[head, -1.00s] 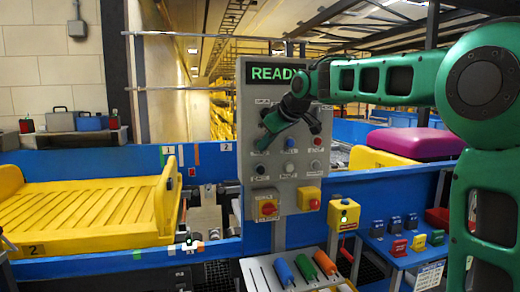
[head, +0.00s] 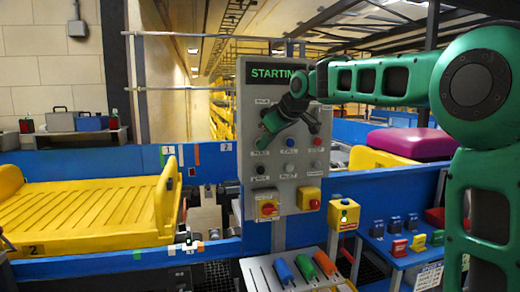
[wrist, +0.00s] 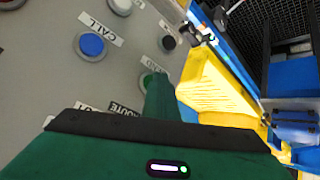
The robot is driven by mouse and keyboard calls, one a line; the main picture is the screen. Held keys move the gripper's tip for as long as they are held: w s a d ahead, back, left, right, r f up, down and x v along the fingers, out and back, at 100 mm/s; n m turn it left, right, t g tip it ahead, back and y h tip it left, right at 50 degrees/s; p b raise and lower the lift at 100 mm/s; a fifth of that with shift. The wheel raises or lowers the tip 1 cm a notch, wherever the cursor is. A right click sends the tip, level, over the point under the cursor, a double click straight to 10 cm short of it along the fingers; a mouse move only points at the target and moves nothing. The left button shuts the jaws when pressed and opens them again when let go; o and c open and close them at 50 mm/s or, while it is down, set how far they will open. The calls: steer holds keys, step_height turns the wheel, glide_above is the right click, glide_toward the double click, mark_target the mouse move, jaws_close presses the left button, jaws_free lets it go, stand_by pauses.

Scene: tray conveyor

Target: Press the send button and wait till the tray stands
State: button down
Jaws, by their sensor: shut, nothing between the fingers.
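The grey control panel (head: 275,185) stands upright in the middle of the head view; its display (head: 272,72) reads "STARTIN", the end hidden by my arm. My gripper (head: 267,138) is shut and empty at the panel's left button column. In the wrist view my fingers (wrist: 160,82) reach a green button (wrist: 147,80), mostly covered; its label, ending in "ND", is partly hidden. Whether the button is pushed in cannot be told. The yellow slatted tray (head: 90,208), marked 2, lies on the conveyor at left, and yellow also shows in the wrist view (wrist: 213,85).
A blue call button (head: 290,142) is close to my gripper's right. Coloured handles (head: 304,268) lie in a rack below the panel. A purple case (head: 415,142) rests on yellow at right. A blue rail (head: 90,160) runs behind the tray.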

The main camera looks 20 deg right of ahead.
steer(key=shift+s, duration=0.95)
